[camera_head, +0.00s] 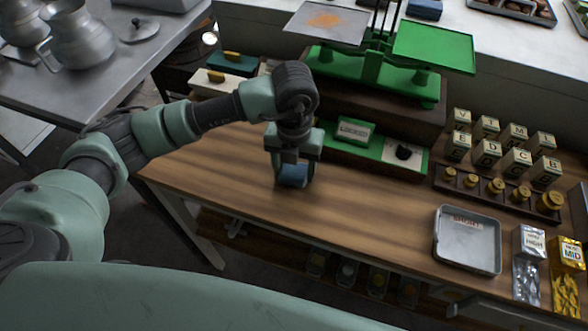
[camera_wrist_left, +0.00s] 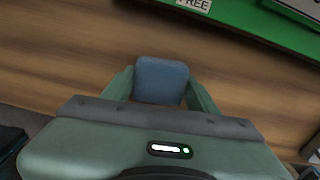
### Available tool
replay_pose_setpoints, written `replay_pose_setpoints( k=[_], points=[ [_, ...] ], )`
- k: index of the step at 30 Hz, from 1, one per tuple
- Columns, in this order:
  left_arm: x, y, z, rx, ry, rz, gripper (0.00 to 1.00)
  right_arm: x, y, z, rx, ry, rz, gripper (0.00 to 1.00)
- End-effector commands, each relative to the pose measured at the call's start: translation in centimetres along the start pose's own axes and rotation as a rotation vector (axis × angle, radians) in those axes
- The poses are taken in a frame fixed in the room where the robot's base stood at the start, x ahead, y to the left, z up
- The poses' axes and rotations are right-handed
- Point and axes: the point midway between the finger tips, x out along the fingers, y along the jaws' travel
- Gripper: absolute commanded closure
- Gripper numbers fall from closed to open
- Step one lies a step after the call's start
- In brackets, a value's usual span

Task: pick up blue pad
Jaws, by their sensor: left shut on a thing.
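The blue pad (camera_head: 293,174) is held at the end of my left gripper (camera_head: 293,181), just over or at the wooden table top; I cannot tell whether it touches. In the left wrist view the blue pad (camera_wrist_left: 162,80) sits between the two green fingers of my left gripper (camera_wrist_left: 161,88), which are shut on its sides. Its lower part is hidden by the gripper body. Another blue block (camera_head: 425,8) lies on the white surface at the back. My right gripper is not in view.
A green balance scale (camera_head: 372,68) stands on a dark block behind the gripper. A green box (camera_head: 350,138) with labels lies before it. A grey tray (camera_head: 467,240), lettered cubes (camera_head: 487,152) and brass weights (camera_head: 496,186) stand at right. The table's front middle is clear.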

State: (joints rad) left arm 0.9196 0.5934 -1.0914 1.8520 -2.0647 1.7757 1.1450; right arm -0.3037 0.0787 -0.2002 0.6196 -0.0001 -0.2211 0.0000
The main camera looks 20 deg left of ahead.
Motion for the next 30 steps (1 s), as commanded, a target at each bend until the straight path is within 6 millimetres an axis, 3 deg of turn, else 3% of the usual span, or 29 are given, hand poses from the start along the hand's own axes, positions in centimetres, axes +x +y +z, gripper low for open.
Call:
replay_pose_setpoints(
  k=[8, 16, 21, 30],
  points=[
    [-3.4, -0.1, 0.2, 0.001, -0.007, -0.003, 0.81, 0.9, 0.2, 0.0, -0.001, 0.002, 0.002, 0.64],
    [-11.1, -0.1, 0.2, 0.002, -0.010, -0.002, 0.81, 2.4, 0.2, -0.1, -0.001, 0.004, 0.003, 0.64],
    [-15.7, 0.0, 0.2, -0.001, -0.009, 0.000, 0.81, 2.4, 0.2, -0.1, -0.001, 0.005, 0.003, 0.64],
    [-19.5, 0.0, 0.0, 0.000, -0.002, 0.000, 0.81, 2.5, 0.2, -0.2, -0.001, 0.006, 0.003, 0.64]
  ],
)
